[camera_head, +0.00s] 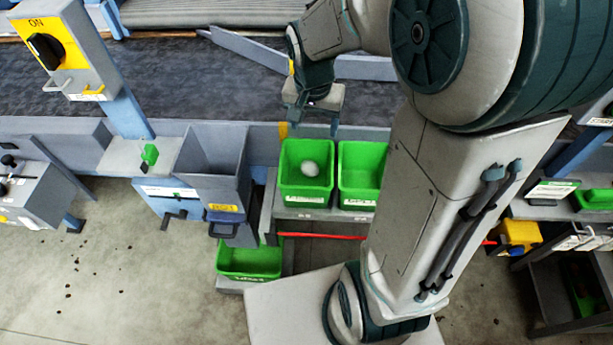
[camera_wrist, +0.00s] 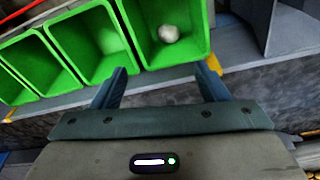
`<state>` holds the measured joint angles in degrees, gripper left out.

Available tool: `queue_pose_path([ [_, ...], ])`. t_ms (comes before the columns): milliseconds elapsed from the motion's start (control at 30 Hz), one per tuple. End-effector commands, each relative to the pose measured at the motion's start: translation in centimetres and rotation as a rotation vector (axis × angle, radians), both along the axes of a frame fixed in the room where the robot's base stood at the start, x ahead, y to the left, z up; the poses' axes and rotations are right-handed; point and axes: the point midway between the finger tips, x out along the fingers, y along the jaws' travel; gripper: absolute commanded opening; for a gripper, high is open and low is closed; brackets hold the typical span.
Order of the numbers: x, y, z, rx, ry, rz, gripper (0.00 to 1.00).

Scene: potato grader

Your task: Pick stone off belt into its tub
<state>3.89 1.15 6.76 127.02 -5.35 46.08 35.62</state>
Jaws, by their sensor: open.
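A pale grey rounded stone (camera_head: 310,168) lies inside a green tub (camera_head: 304,205) at the near edge of the belt (camera_head: 200,85). The stone also shows in the wrist view (camera_wrist: 168,33), on the floor of its tub (camera_wrist: 180,58). My gripper (camera_head: 308,125) is just beyond the tub, over the belt's near edge. In the wrist view my gripper (camera_wrist: 158,85) has its two fingers apart with nothing between them. The stone is apart from the fingers. The belt surface in view shows no separate stone.
A second green tub (camera_head: 360,190) stands right of the stone's tub, partly hidden by my arm. A grey chute (camera_head: 212,165) stands to the left. Another green tub (camera_head: 250,262) sits lower down. A yellow switch box (camera_head: 55,50) stands at the far left. A slanted blue-grey bar crosses the belt.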

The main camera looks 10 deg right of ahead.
Motion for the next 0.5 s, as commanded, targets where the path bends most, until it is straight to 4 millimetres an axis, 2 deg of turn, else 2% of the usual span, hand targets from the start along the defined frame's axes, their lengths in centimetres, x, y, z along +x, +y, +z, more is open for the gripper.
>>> queue_pose_path([
  [33,-0.1,0.1,1.3,0.001,-0.007,0.000,0.68],
  [200,-0.5,0.3,4.5,0.001,-0.005,-0.001,0.68],
  [333,-0.6,0.4,6.0,0.000,-0.001,0.000,0.68],
  [500,-0.7,0.4,6.8,0.000,0.000,0.000,0.68],
])
